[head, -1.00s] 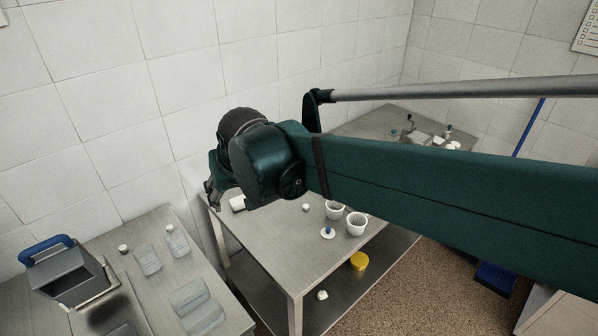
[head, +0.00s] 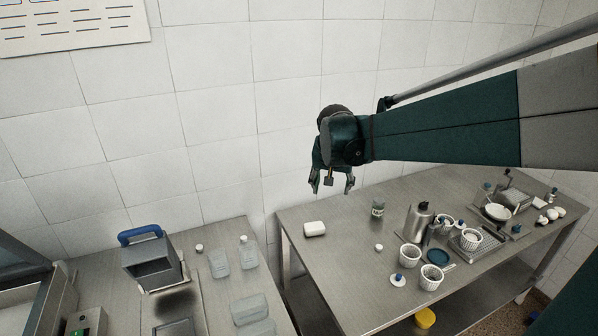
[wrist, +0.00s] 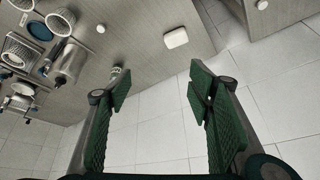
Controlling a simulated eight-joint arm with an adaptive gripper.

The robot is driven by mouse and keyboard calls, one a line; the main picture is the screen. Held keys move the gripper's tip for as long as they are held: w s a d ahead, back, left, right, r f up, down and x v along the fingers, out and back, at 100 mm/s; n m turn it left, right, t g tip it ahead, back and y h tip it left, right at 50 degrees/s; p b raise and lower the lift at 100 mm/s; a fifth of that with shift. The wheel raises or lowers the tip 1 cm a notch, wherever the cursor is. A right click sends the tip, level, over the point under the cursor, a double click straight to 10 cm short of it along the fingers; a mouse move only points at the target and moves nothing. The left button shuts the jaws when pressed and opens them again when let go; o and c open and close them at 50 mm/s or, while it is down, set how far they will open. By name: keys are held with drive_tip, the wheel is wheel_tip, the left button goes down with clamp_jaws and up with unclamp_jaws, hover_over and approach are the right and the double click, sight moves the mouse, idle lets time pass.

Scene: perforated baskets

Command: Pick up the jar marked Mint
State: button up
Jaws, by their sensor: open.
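A small greenish-grey jar (head: 378,207) with a pale label stands upright near the back edge of the steel table (head: 330,265). Its label is too small to read, so I cannot tell whether it says Mint. My gripper (head: 332,187) hangs in the air above the table's back left part, to the left of the jar and higher than it. Its fingers are apart and nothing is between them. In the wrist view the jar (wrist: 117,70) is partly hidden behind the left finger of my gripper (wrist: 160,88).
A white block (head: 315,229) lies left of the jar. A small white knob (head: 379,247) lies in front. A tiled wall (head: 290,120) rises behind.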

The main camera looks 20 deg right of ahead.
drive_tip(key=w+d+f+m, duration=0.2)
drive_tip(key=w+d+f, duration=0.2)
drive_tip(key=w+d, duration=0.4)
drive_tip(key=m+g+h, duration=0.1)
drive_tip(key=m+g, duration=0.2)
drive_tip(key=m, duration=0.3)
approach(378, 201)
drive_tip(key=x, duration=0.4)
drive_tip(key=shift+w+a+f, duration=0.2)
drive_tip(key=shift+w+f, duration=0.1)
drive_tip(key=shift+f, duration=0.1)
drive_tip(key=shift+d+f+h, duration=0.3)
drive_tip(key=shift+f, duration=0.05)
drive_tip(key=shift+f, duration=0.1)
drive_tip(key=shift+x, duration=1.15)
drive_tip(key=shift+d, duration=0.1)
drive_tip(key=shift+p+x, duration=0.3)
drive_tip(key=shift+x, duration=2.3)
